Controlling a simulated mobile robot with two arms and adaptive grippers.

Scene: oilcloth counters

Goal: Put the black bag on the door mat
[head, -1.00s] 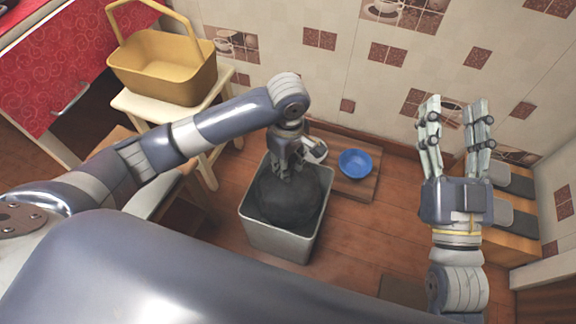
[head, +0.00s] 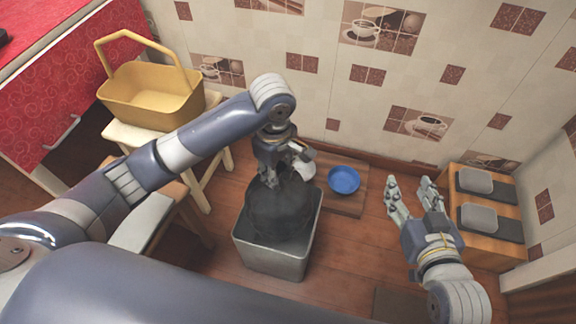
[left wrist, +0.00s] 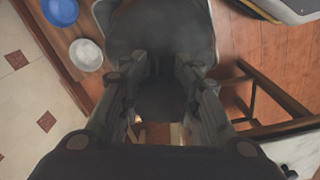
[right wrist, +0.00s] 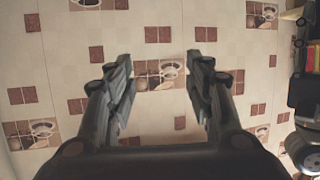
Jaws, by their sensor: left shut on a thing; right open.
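The black bag (head: 283,213) stands partly out of a grey bin (head: 268,258), its lower part hidden inside. My left gripper (head: 277,172) is shut on the top of the bag. In the left wrist view the dark bag (left wrist: 160,35) lies between and beyond the fingers of my left gripper (left wrist: 160,70). A flat brown mat (head: 400,304), likely the door mat, lies on the floor at the bottom, partly hidden by my body. My right gripper (head: 414,186) is open and empty above the floor, right of the bin. In the right wrist view its fingers (right wrist: 160,62) face the tiled wall.
A blue bowl (head: 343,180) and a pale bowl (head: 306,163) are on a wooden board (head: 345,203) behind the bin. A yellow basket (head: 150,100) sits on a stool at left. A low wooden unit (head: 490,243) holding grey containers stands at right.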

